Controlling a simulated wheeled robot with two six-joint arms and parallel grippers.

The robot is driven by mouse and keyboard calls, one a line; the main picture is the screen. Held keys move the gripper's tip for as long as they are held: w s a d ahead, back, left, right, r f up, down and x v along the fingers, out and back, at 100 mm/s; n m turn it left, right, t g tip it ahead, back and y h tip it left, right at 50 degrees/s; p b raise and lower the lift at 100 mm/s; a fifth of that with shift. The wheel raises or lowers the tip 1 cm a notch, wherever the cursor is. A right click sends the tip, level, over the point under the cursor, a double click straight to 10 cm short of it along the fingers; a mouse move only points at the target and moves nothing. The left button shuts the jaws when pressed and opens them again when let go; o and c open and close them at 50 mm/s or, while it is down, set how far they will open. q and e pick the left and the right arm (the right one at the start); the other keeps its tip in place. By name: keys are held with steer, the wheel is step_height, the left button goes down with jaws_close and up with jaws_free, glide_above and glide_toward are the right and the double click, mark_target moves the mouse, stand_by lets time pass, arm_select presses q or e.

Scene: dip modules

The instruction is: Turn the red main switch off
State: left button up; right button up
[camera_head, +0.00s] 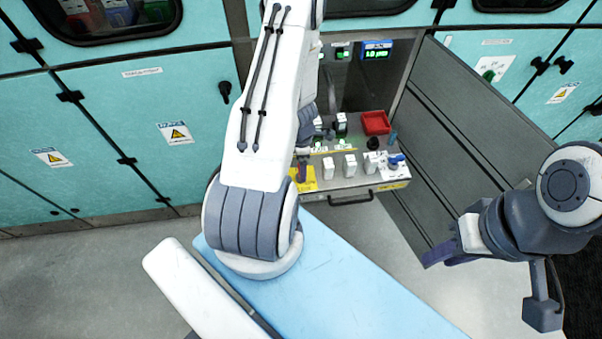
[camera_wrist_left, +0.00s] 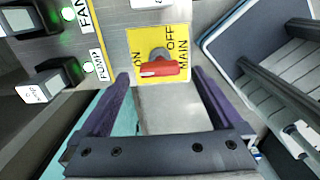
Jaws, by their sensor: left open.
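The red main switch (camera_wrist_left: 165,69) sits on a yellow plate (camera_wrist_left: 139,36) marked ON, OFF and MAIN in the left wrist view. Its red handle lies crosswise, with the white-marked end toward ON. My left gripper (camera_wrist_left: 161,77) is open, its two dark purple fingers on either side of the switch and apart from its handle. In the head view the yellow plate (camera_head: 305,184) shows at the left end of the panel, partly hidden by my left arm and gripper; the handle cannot be made out. My right gripper (camera_head: 447,253) is empty, away from the panel at the right; its finger gap is unclear.
The panel drawer (camera_head: 363,186) carries several white switches and a red tray (camera_head: 375,122). In the left wrist view, FAN and PUMP switches (camera_wrist_left: 50,82) with green lamps stand left of the plate. A grey open door (camera_head: 455,130) flanks the panel's right side. Teal cabinets stand behind.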

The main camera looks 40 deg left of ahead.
arm_select(q)
step_height(320, 180, down, 2)
steer(key=shift+f+b, duration=0.2)
steer(key=shift+b, duration=0.55)
arm_select(e)
step_height(320, 180, down, 2)
steer(key=shift+f, duration=0.2)
arm_select(q)
steer(key=c, duration=1.4)
